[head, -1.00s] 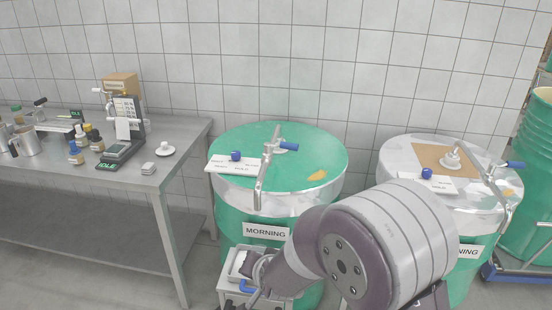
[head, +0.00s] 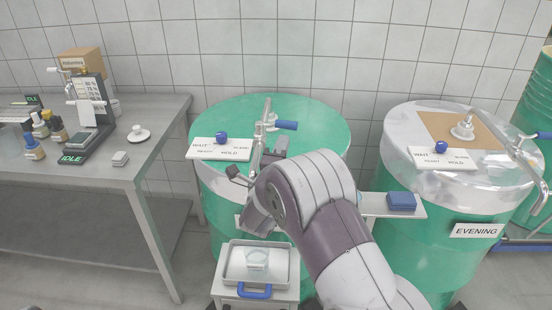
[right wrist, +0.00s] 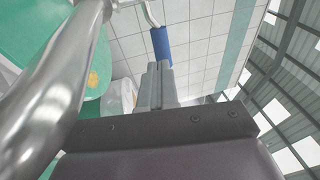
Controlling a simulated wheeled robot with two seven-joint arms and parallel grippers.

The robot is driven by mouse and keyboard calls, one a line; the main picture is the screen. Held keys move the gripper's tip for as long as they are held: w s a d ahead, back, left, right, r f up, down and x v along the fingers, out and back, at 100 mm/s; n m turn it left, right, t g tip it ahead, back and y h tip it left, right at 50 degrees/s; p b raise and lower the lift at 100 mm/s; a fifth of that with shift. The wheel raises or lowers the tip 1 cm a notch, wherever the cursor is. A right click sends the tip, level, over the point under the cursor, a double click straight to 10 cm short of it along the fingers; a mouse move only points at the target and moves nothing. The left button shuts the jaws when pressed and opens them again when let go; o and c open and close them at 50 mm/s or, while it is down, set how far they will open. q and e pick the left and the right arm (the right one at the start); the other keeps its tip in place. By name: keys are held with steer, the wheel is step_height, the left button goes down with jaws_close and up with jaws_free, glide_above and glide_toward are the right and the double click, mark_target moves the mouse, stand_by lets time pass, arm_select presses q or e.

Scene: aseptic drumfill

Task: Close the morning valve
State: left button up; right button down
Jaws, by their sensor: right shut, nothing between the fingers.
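The morning drum (head: 318,112) is the green-topped drum in the middle of the head view. A bent metal pipe (head: 258,152) with a valve stands on its lid. The valve's blue handle (head: 286,125) points right, across the pipe. My right gripper (head: 274,147) is shut and empty, raised just in front of the handle. In the right wrist view the closed fingers (right wrist: 159,68) point at the blue handle (right wrist: 160,42), which shows right at the fingertips; I cannot tell whether they touch. My arm hides the drum's front and most of its label. My left gripper is not in view.
The evening drum (head: 487,190) stands at right with its own pipe and blue handle (head: 545,135). A white sign with a blue knob (head: 221,138) lies on the morning drum. A steel bench (head: 160,130) is at left.

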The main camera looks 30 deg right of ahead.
mark_target(278, 125)
steer(key=shift+x, duration=1.1)
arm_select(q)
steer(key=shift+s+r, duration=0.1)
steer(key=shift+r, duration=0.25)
arm_select(e)
steer(key=shift+w+d+r, duration=0.15)
steer(key=shift+w+d, duration=0.1)
steer(key=shift+w, duration=0.05)
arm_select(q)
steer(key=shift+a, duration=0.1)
